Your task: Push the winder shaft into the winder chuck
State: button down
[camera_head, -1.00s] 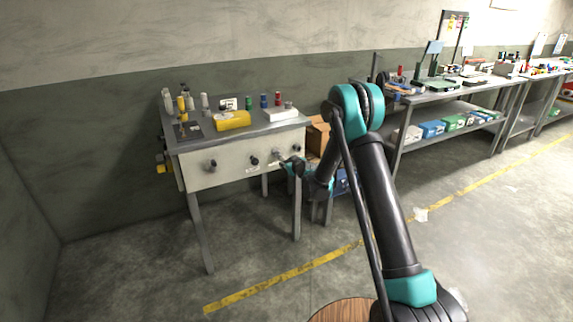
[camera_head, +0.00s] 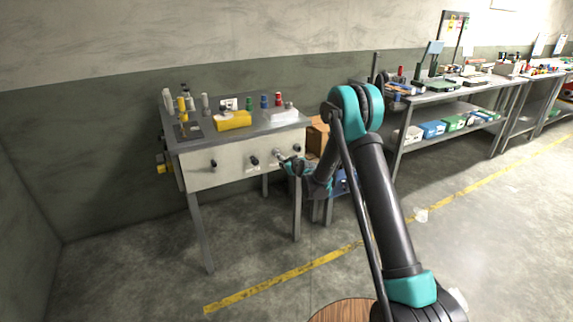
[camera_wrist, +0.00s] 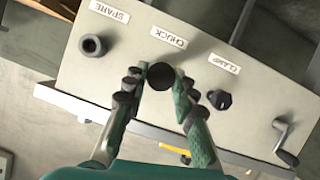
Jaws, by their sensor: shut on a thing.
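My gripper (camera_wrist: 158,88) is shut on the winder shaft (camera_wrist: 160,76), which shows as a dark round end between the fingertips in the wrist view. The shaft is seen nearly end-on, in front of the pale panel (camera_wrist: 185,75) by the CHUCK label (camera_wrist: 168,37). The chuck opening is hidden behind the shaft and fingers, so I cannot tell how far the shaft is in. In the head view my gripper (camera_head: 286,161) is close to the panel front (camera_head: 230,168), near its right end.
The SPARE socket (camera_wrist: 92,45) is left of my gripper in the wrist view. The CLAMP knob (camera_wrist: 220,99) and a crank (camera_wrist: 287,142) are to its right. Spools and a yellow block (camera_head: 233,120) stand on the bench top. A cardboard box (camera_head: 317,135) is behind the arm.

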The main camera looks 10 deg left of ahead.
jog(key=shift+w+a, duration=0.75)
jog(key=shift+w, duration=0.35)
jog(key=c, duration=1.2)
grip_release()
jog(key=shift+o, duration=0.2)
jog(key=v, duration=1.2)
jog(key=shift+d, duration=0.1)
